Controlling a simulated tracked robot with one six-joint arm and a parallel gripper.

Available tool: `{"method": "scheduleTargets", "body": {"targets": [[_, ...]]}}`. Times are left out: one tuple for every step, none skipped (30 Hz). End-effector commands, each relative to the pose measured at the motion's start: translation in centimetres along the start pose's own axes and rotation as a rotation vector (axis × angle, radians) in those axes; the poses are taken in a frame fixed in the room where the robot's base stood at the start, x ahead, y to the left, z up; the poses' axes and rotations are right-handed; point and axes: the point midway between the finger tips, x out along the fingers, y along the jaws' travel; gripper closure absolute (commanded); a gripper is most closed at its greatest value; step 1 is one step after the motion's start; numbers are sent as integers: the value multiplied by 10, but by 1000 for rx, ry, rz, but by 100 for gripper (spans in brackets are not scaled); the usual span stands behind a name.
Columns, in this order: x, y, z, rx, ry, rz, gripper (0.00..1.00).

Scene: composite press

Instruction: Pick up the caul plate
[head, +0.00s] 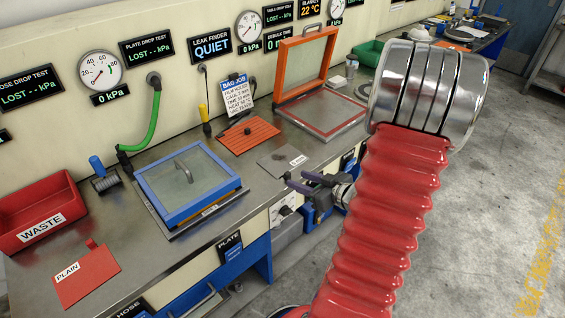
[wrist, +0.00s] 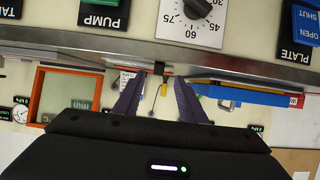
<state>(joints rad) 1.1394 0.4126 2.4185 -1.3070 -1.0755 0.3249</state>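A thin grey plate (head: 277,162) with a small white label lies flat on the metal bench, right of centre in the head view. I take it to be the caul plate, but the label is too small to read surely. My gripper (head: 297,180) is just in front of it, near the bench's front edge, and apart from it.
An orange ridged plate (head: 248,135) lies behind the grey plate. A blue-framed glass lid (head: 188,184) stands to the left, and an orange frame (head: 305,62) stands raised at the back right. A red PLAIN plate (head: 87,275) and red WASTE bin (head: 40,212) are far left.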

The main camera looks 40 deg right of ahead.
Motion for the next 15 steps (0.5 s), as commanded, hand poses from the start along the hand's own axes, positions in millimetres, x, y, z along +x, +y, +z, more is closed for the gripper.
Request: {"method": "scheduleTargets", "body": {"targets": [[3, 0, -1, 0, 0, -2, 62], [6, 0, -1, -1, 0, -2, 62], [10, 0, -2, -1, 0, -4, 62], [13, 0, -3, -2, -1, -4, 62], [17, 1, -4, -1, -1, -3, 62], [22, 1, -5, -2, -1, -4, 62], [26, 1, -5, -2, -1, -5, 62], [30, 2, -6, -1, -1, -4, 62], [35, 2, -6, 0, -1, -4, 62], [38, 1, -6, -1, -1, -5, 62], [42, 2, -6, -1, -1, -4, 62], [45, 2, -6, 0, 0, -3, 62], [47, 2, -6, 0, 0, -3, 62], [48, 2, -6, 0, 0, -3, 62], [50, 2, -6, 0, 0, -3, 62]]}}
